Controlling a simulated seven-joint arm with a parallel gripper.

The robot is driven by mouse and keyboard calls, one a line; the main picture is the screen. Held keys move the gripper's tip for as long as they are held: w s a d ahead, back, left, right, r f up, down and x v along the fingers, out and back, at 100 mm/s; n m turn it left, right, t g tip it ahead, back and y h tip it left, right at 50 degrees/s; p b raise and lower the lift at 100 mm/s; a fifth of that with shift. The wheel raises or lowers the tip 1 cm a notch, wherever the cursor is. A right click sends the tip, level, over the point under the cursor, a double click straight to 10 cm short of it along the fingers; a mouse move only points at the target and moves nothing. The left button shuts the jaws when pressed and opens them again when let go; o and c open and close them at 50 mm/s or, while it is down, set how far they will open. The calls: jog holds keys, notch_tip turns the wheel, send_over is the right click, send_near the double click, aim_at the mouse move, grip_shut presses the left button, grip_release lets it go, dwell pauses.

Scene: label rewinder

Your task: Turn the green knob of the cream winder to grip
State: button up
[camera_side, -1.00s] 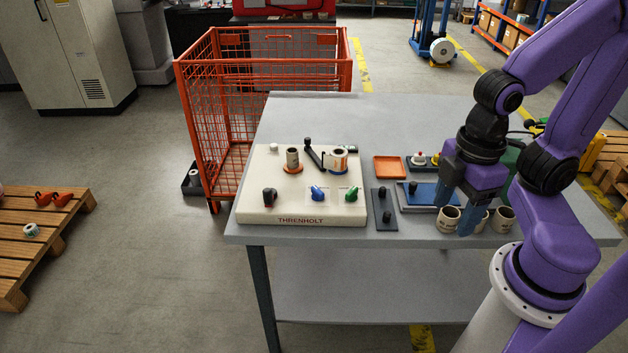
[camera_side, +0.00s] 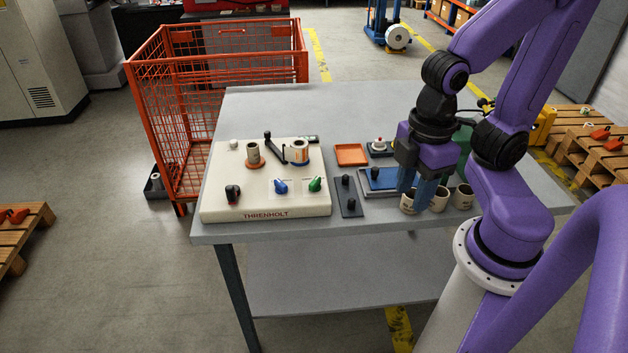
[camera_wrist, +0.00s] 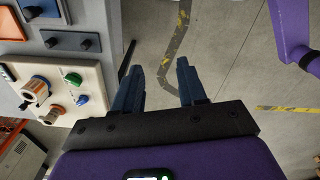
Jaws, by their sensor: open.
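The cream winder (camera_side: 225,197) sits at the left front of the grey table, with THRENHOLT on its front. Its green knob (camera_side: 315,184) is at the right front of its top, beside a blue knob (camera_side: 280,186). In the wrist view the green knob (camera_wrist: 73,79) and the cream winder (camera_wrist: 92,75) are on the left, outside the fingers. My gripper (camera_side: 417,188) is right of the winder, near the cups, apart from the green knob. Its fingers (camera_wrist: 160,85) are spread and empty. The knob's exact setting is too small to read.
A dark plate with black knobs (camera_side: 349,208) lies just right of the winder. A black crank arm and rolls rise from the winder. The table's back is clear.

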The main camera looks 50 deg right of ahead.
jog(key=w+a+r+m, duration=0.1)
jog(key=w+r+m, duration=0.1)
jog(key=w+m, duration=1.2)
jog(key=r+m, duration=0.1)
jog(key=m, duration=1.3)
send_over(315, 180)
notch_tip(315, 180, down, 17)
jog(key=shift+f, duration=0.2)
grip_shut()
